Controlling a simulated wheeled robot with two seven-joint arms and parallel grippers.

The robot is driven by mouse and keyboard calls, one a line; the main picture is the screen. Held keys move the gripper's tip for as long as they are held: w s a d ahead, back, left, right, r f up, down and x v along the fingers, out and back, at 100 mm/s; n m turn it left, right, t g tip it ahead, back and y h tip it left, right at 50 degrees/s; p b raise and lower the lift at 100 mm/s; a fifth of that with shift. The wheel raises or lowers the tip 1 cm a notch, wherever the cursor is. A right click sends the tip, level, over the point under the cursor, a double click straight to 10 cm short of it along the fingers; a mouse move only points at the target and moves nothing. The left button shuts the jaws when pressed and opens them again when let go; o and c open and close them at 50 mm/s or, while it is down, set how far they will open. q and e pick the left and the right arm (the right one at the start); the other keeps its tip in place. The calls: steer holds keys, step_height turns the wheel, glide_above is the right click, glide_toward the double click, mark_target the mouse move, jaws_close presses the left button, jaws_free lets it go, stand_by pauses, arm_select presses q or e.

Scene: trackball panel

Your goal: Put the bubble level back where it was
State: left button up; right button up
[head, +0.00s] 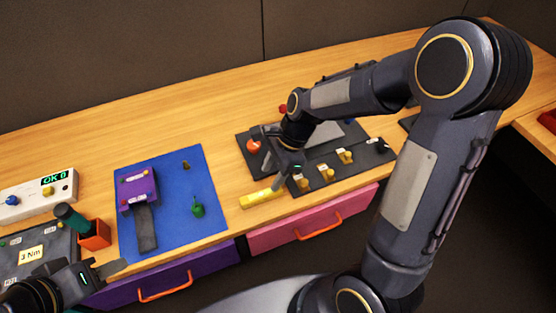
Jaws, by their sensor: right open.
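A yellow bar (262,198), which looks like the bubble level, lies on the wooden table near its front edge, between the blue mat and the dark panel. My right gripper (273,176) is open, just above and behind the bar's right end. I cannot tell whether a fingertip touches the bar. My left gripper (112,269) is at the lower left, in front of the table edge and apart from the bar. Its fingers are seen edge-on, so their opening is unclear.
A blue mat (185,232) holds a purple device (137,191) and a green knob-like piece (198,208). The dark panel (247,146) carries several yellow parts, partly hidden by my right arm. An orange holder (95,236) stands left of the mat.

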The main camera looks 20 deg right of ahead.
steer(key=s+d+r+n+t, duration=0.3)
steer(key=s+d+r+n, duration=0.2)
steer(key=s+r+n, duration=0.45)
steer(key=s+r+n+t, duration=0.2)
steer(key=s+n, duration=0.4)
steer(key=s, duration=0.1)
steer(key=shift+d+r+t+h, duration=0.15)
steer(key=shift+d+t+h, duration=0.15)
steer(key=shift+t, duration=0.1)
steer(key=shift+n, duration=0.25)
